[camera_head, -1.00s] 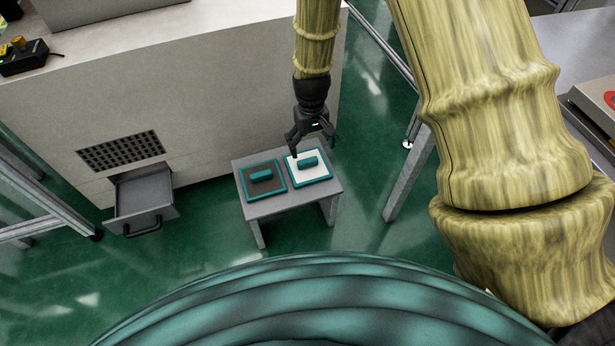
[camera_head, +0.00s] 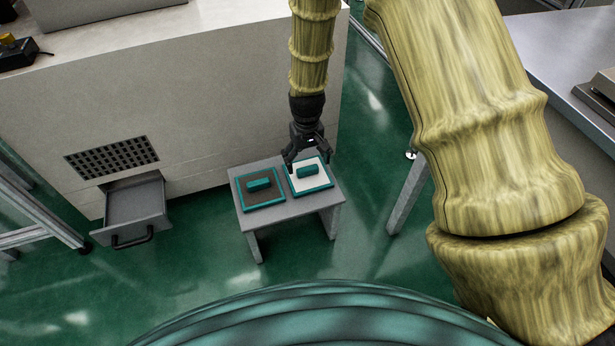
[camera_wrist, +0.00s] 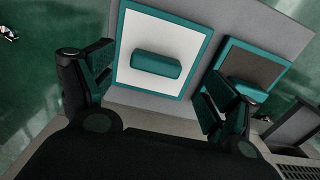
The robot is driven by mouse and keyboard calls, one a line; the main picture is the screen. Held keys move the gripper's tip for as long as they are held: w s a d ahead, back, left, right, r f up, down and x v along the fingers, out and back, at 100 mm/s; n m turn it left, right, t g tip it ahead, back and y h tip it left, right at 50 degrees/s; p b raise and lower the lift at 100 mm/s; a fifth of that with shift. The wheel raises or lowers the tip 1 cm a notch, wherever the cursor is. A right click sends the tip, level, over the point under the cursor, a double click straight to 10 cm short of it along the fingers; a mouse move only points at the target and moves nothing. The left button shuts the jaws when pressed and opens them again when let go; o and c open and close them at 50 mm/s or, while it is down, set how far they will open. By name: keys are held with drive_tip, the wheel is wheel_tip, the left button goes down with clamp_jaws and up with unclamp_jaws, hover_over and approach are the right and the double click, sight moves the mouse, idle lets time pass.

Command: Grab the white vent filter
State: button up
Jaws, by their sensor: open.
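The white vent filter (camera_head: 317,183) lies flat on a small grey table, with a teal frame and a raised teal handle (camera_head: 308,171) in its middle. My gripper (camera_head: 306,164) is open above its far edge, apart from the handle as far as I can tell. In the wrist view the white filter (camera_wrist: 189,36) lies ahead of the open fingers, with the handle (camera_wrist: 156,66) between and beyond them. The fingers (camera_wrist: 155,88) hold nothing.
A dark-panelled filter (camera_head: 266,198) with the same teal frame and handle lies to the left on the small table (camera_head: 285,213). An open grey drawer (camera_head: 136,207) sticks out of the white cabinet (camera_head: 215,100), below a vent grille (camera_head: 112,157). Green floor is free in front.

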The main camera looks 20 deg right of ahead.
sight(308, 169)
drive_tip(key=shift+d+f+b, duration=0.2)
drive_tip(key=shift+f+b, duration=1.4)
drive_tip(key=shift+f, duration=0.95)
drive_tip(key=shift+r, duration=0.1)
drive_tip(key=c, duration=1.2)
